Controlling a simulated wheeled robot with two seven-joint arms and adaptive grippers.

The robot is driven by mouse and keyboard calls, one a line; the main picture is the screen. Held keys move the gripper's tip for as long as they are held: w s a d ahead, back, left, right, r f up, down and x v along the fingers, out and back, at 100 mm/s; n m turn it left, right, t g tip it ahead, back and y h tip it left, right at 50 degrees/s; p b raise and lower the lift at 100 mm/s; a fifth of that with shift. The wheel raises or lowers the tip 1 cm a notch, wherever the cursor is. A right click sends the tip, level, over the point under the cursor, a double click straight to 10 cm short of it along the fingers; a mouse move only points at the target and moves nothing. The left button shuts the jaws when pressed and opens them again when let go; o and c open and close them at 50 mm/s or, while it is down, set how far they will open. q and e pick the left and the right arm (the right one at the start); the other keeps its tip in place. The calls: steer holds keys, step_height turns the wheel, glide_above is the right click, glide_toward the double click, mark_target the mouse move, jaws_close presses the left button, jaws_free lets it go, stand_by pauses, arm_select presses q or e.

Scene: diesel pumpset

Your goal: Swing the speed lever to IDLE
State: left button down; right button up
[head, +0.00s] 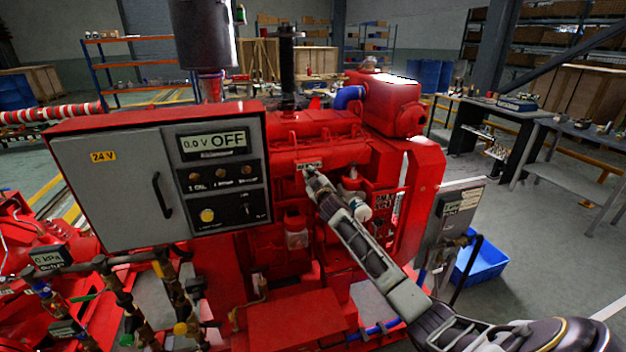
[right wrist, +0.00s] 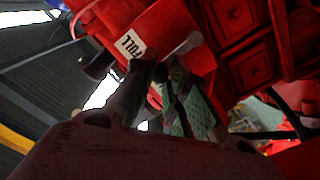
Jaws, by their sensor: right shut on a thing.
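The red diesel engine (head: 320,150) stands in the middle of the head view. My right gripper (head: 311,180) reaches to its side, just below a small white label plate (head: 308,165). In the right wrist view, a white label reading FULL (right wrist: 130,43) is on the red housing, close to the fingertips. My right gripper (right wrist: 160,80) is shut on the speed lever, whose pale grey rod (right wrist: 186,44) shows beside that label. The fingers hide the gripped part, and the IDLE mark is not readable. My left gripper is not in view.
Pipes and valves (head: 120,290) fill the lower left. A grey box (head: 445,222) and a blue crate (head: 483,262) are at right, with open floor beyond.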

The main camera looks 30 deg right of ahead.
steer(key=shift+w+a+f, duration=0.15)
steer(key=shift+a+f, duration=0.1)
steer(key=shift+a, duration=0.4)
stand_by(0.5)
steer(key=shift+w+a+f+b, duration=0.15)
steer(key=shift+a+f+b, duration=0.15)
steer(key=shift+a+b, duration=0.25)
stand_by(1.0)
steer(key=o, duration=0.6)
steer(key=shift+c, duration=0.2)
steer(key=shift+p+v, duration=1.2)
steer(key=shift+v, duration=1.8)
